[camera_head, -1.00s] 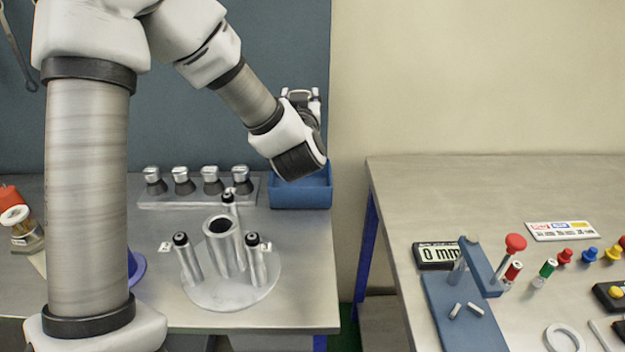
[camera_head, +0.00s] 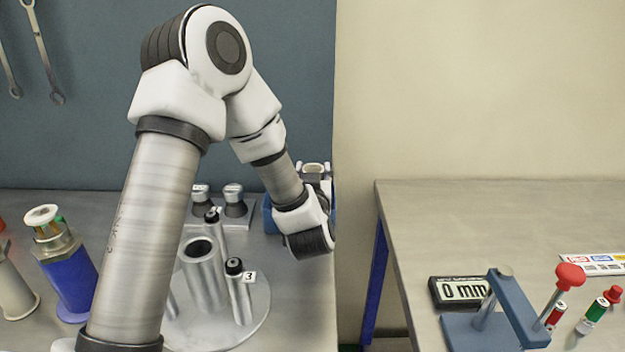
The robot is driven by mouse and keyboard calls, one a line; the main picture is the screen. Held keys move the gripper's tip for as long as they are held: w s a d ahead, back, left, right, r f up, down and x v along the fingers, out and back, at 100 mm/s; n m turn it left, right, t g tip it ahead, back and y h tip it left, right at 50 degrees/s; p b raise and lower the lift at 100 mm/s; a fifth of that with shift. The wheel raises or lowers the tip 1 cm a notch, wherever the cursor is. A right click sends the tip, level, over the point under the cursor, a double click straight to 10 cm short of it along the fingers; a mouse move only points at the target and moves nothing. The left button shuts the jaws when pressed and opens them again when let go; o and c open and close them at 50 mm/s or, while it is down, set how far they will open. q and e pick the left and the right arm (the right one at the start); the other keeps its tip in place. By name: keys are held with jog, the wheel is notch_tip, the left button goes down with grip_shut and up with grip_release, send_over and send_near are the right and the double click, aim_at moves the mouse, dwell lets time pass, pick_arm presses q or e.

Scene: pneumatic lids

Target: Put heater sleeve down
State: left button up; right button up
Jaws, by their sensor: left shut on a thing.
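My left gripper (camera_head: 315,172) is at the back right of the left table, over or just behind the blue bin (camera_head: 268,217). It is shut on a small pale, ring-like piece, which looks like the heater sleeve (camera_head: 314,168). The fingers and wrist hide most of it, and I cannot tell whether it touches the bin. My left forearm and wrist cover much of the bin. My right gripper is not in view.
A blue-bodied cylinder (camera_head: 68,285) stands left. The right table (camera_head: 440,220) is clear at its back.

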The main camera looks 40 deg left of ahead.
pick_arm(q)
jog(key=shift+w+f, duration=0.1)
jog(key=shift+f, duration=0.45)
jog(key=o, duration=1.3)
jog(key=shift+f, duration=0.1)
jog(key=shift+o, duration=0.2)
